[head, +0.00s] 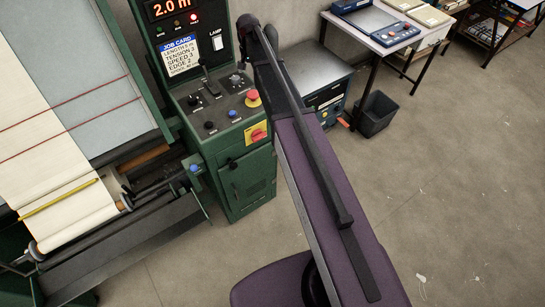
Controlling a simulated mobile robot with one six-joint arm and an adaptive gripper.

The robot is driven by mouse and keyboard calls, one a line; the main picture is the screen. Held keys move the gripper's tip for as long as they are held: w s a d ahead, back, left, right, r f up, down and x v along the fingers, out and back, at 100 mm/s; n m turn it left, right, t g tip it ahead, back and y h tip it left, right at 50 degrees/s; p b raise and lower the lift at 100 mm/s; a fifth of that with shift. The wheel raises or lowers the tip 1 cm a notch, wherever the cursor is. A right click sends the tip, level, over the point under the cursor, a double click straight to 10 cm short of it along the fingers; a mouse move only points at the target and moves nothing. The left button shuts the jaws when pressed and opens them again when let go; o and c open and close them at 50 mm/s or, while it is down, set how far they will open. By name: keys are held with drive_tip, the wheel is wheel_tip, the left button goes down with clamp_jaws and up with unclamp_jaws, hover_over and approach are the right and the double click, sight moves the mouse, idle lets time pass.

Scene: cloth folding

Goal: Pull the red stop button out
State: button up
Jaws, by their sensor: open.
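The red stop button (253,95) is a round mushroom head on the sloped green control panel (220,104), near its right edge. A separate red rotary switch (258,134) sits on a yellow plate on the panel's front face below it. My gripper (241,66) shows small and dark at the end of my arm, above the back right of the panel. It is open and looks apart from the button, up and slightly left of it in the picture. Its fingers are partly lost against the dark arm and panel.
A joystick lever (204,78) and several black knobs stand on the panel left of the button. A display tower with a job card (181,56) rises behind. A grey-topped cabinet (313,72) stands to the right. A cloth roller (75,232) lies left; open floor (460,170) lies right.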

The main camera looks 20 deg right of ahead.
drive_tip(key=s+f+n+b, duration=0.2)
drive_tip(key=s+f+b, duration=0.7)
drive_tip(key=s, duration=0.5)
drive_tip(key=s+f+n+b, duration=0.3)
drive_tip(key=s+f+b, duration=0.6)
drive_tip(key=s, duration=0.6)
drive_tip(key=shift+f+b, duration=0.35)
drive_tip(key=shift+b, duration=0.3)
